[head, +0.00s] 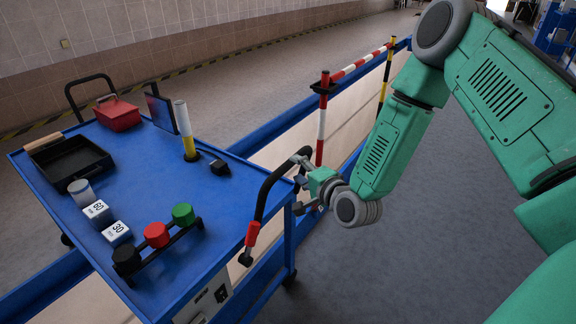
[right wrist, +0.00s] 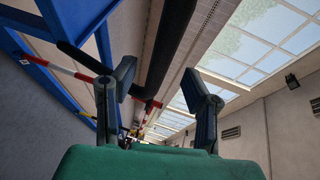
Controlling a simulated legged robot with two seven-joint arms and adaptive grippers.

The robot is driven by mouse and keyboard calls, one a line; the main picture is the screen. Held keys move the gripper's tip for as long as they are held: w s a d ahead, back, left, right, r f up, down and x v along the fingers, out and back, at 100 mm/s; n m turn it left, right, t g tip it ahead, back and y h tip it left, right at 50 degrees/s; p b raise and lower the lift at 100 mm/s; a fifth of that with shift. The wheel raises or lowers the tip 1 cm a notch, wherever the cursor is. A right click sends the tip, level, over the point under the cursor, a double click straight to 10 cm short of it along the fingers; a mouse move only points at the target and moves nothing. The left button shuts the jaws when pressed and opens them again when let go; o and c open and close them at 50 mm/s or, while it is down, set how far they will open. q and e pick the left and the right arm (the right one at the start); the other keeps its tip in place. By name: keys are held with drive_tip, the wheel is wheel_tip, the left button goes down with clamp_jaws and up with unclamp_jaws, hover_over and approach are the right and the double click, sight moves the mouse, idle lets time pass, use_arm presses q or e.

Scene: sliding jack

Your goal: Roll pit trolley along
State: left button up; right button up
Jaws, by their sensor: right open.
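The blue pit trolley (head: 150,180) stands at the left in the head view, with its flat top loaded. Its near black push handle (head: 268,190) curves up from the trolley's right side and has a red section low down. My right gripper (head: 302,184) is open beside the upper part of this handle. In the right wrist view, a thick black bar (right wrist: 170,50), which looks like the handle, runs between the open fingers of my right gripper (right wrist: 162,85). I cannot tell whether they touch it. My left gripper is not in view.
On the trolley lie a black tray (head: 70,165), a red box (head: 117,114), white blocks and coloured knobs. A blue-edged pit runs beneath and beyond the trolley. A red-white barrier (head: 322,120) stands behind the handle. Grey floor (head: 390,265) is clear at the right.

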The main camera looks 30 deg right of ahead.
sight(293, 165)
drive_tip(key=w, duration=0.2)
drive_tip(key=w+f, duration=0.1)
drive_tip(key=shift+w+d, duration=0.25)
drive_tip(key=shift+w, duration=0.1)
drive_tip(key=shift+w+a, duration=0.15)
drive_tip(key=shift+w, duration=0.25)
clamp_jaws()
drive_tip(key=shift+s+f, duration=0.1)
drive_tip(key=shift+f, duration=0.05)
